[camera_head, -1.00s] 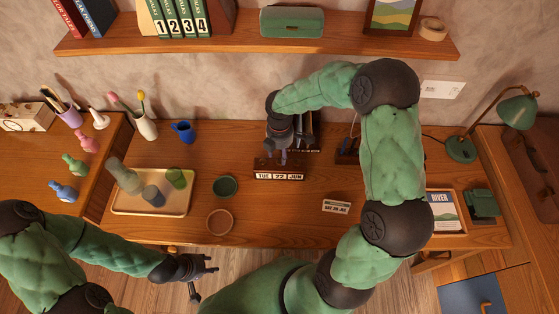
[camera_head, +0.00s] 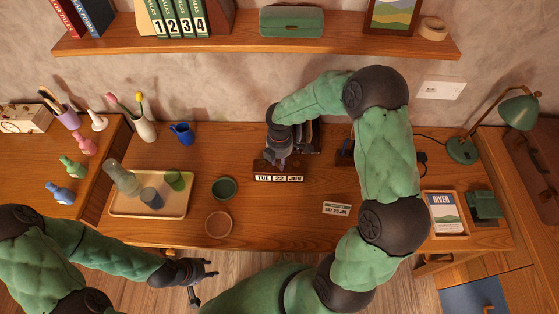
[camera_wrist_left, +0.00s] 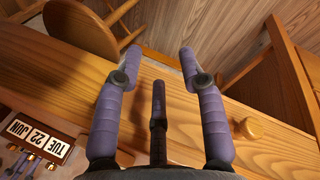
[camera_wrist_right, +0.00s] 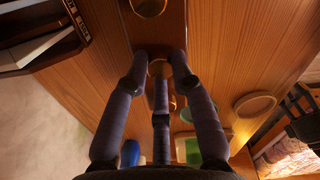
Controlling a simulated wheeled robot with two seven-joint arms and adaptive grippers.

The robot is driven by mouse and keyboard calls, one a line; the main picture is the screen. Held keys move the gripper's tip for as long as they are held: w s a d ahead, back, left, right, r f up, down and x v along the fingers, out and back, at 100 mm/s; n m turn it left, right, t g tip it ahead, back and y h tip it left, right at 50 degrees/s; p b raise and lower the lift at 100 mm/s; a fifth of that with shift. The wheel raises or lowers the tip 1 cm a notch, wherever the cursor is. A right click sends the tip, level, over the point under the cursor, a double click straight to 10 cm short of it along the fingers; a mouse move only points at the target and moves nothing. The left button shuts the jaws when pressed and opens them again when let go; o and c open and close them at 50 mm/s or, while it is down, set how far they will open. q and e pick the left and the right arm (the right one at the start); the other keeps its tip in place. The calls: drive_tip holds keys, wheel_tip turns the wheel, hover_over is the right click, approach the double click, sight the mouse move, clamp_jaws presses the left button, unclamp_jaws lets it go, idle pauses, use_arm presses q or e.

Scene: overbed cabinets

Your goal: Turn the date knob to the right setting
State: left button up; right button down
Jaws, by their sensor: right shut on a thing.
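The dark wooden calendar (camera_head: 266,173) stands on the desk, and its date strip (camera_head: 280,178) reads TUE 22 JUN. The strip also shows in the left wrist view (camera_wrist_left: 38,138), with several brass knobs (camera_wrist_left: 30,162) beside it. My right gripper (camera_head: 277,163) is at the calendar. In the right wrist view its fingertips (camera_wrist_right: 159,62) are shut on a brass knob (camera_wrist_right: 158,70); which one is hard to tell. A small card (camera_head: 337,209) on the desk seems to read SAT 25 JUL, in small print. My left gripper (camera_head: 204,282) is open and empty before the desk.
A tray (camera_head: 120,207) with cups and a glass stands left of the calendar. A green dish (camera_head: 224,188) and a round coaster (camera_head: 219,224) lie between. A shelf (camera_head: 230,46) overhangs the back.

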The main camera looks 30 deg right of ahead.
drive_tip(key=shift+m, duration=2.4)
drive_tip(key=c, duration=1.1)
unclamp_jaws()
drive_tip(key=shift+o, duration=0.2)
wheel_tip(320, 180, up, 12)
